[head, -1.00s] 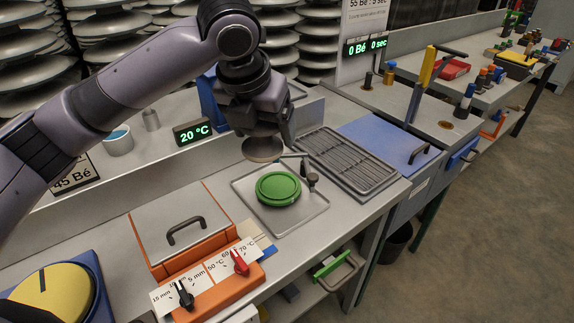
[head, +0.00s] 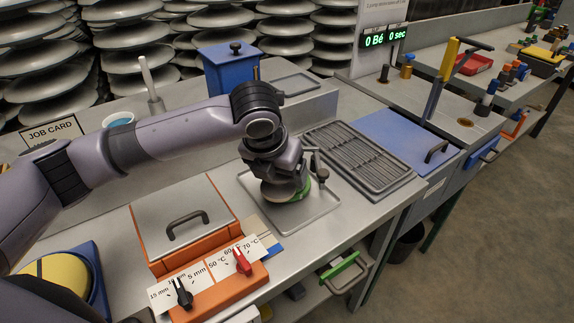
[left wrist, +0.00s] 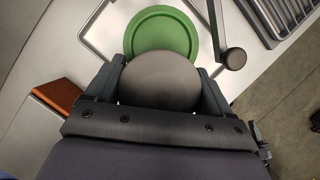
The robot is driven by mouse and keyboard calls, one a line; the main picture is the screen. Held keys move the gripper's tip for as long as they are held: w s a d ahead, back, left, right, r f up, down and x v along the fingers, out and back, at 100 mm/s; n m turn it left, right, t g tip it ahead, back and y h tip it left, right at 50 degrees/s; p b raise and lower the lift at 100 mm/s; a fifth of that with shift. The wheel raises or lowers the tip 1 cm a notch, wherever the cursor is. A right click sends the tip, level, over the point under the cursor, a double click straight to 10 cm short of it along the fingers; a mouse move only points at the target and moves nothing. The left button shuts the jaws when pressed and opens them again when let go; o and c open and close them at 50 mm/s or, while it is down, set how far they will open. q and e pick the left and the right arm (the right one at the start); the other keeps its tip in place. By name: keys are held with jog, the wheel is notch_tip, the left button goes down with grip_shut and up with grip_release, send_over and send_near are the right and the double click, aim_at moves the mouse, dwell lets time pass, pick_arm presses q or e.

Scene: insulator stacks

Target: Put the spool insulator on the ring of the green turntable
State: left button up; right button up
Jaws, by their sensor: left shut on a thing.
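My left gripper (head: 284,184) is shut on the spool insulator (head: 279,191), whose grey-brown round top shows between the two fingers in the left wrist view (left wrist: 160,78). The green turntable (head: 303,192) is mostly hidden behind the gripper and insulator in the head view. In the left wrist view the green turntable (left wrist: 160,28) shows beyond the insulator, which covers its near part. I cannot tell whether the insulator touches the turntable. The ring is not clearly visible. My right gripper is not in view.
The turntable stands on a grey square tray (head: 318,212). A small dark-knobbed arm (head: 318,170) stands close beside it. An orange box with a handle (head: 186,222) is to the left, a slatted rack (head: 358,158) to the right. A blue container (head: 228,72) stands behind.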

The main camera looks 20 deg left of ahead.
pick_arm(q)
jog(key=w, duration=0.4)
jog(key=shift+w+d, duration=0.15)
jog(key=shift+d, duration=0.05)
jog(key=shift+f, duration=0.55)
jog(key=o, duration=1.5)
jog(key=shift+f, duration=0.15)
jog(key=p+v, duration=0.1)
jog(key=v, duration=1.1)
jog(key=shift+s, duration=0.2)
